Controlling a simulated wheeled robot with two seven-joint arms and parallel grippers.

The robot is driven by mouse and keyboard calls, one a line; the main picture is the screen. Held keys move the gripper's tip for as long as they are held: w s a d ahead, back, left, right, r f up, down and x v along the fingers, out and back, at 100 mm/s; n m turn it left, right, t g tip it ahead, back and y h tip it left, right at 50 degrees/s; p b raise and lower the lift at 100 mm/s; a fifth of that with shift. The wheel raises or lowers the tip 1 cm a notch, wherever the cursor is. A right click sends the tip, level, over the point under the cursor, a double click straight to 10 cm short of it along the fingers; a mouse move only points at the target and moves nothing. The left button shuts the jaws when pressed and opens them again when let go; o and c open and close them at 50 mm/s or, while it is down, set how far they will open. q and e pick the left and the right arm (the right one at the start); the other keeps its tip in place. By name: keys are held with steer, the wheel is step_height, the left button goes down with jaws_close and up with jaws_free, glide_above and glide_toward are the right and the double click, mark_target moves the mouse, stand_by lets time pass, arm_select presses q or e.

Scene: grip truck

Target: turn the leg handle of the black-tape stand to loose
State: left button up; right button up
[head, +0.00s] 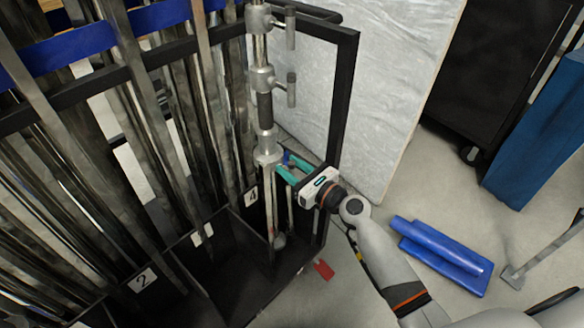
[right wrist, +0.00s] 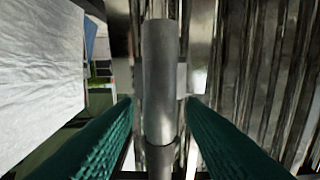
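The black-tape stand is an upright silver pole with a black band (head: 265,108) around it, at the centre of the head view. Below the band is a wide silver collar (head: 267,150). My right gripper (head: 284,169), with green fingers, is beside the pole just below this collar. In the right wrist view a grey rounded bar (right wrist: 160,75), which looks like the leg handle, stands upright between the two green fingers (right wrist: 160,103). Gaps show on both sides of it, so the fingers are open and apart from it. My left gripper is not in view.
Several metal stands fill the black rack at left, with numbered labels (head: 142,281). A black frame post (head: 341,100) and a pale panel (head: 385,75) stand close behind my right gripper. A blue object (head: 440,258) and a red tag (head: 323,269) lie on the floor.

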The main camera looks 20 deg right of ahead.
jaws_close()
